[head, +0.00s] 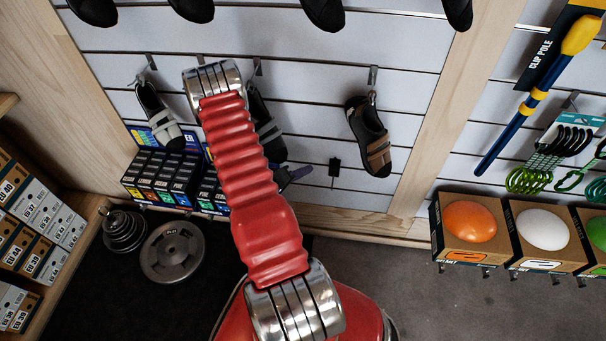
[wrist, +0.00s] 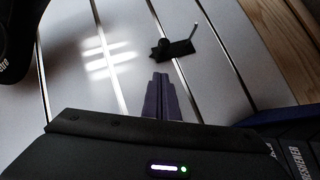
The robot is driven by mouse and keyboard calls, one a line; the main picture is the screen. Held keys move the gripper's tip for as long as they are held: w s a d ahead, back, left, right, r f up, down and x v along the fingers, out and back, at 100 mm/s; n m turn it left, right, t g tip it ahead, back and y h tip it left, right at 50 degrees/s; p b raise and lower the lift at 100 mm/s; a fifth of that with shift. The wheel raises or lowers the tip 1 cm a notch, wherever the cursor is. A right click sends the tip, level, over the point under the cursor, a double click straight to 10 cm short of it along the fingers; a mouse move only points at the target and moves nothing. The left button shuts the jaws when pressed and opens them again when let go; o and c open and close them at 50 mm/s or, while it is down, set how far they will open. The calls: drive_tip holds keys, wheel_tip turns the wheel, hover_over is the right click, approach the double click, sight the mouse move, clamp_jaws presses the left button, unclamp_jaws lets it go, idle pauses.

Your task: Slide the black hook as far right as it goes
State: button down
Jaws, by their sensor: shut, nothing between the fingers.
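The black hook (head: 335,167) is small and empty. It sits on the white slatted wall, low down, left of the wooden upright. In the wrist view the black hook (wrist: 175,48) shows as a dark plate with a thin prong, just beyond my fingertips. My gripper (wrist: 161,78) has its two dark fingers together with nothing between them, and a small gap shows between them and the hook. In the head view my gripper (head: 299,172) is partly behind my red arm, its tips pointing right toward the hook from its left side.
A brown and black shoe (head: 371,137) hangs above and right of the hook. The wooden upright (head: 440,110) stands farther right. Boxes (head: 153,178) of shoe freshener are left of my arm. The wall between hook and upright is bare at hook height.

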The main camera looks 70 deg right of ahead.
sight(333, 166)
drive_tip(key=shift+s+d+f, duration=0.55)
drive_tip(key=shift+s+d, duration=0.3)
drive_tip(key=shift+s, duration=0.05)
drive_tip(key=shift+s+d+f, duration=0.6)
drive_tip(key=shift+s+d, duration=0.2)
drive_tip(key=shift+s, duration=0.05)
drive_tip(key=shift+s+d+f, duration=0.55)
drive_tip(key=shift+s+d, duration=0.3)
drive_tip(key=shift+s, duration=0.05)
drive_tip(key=shift+s, duration=0.1)
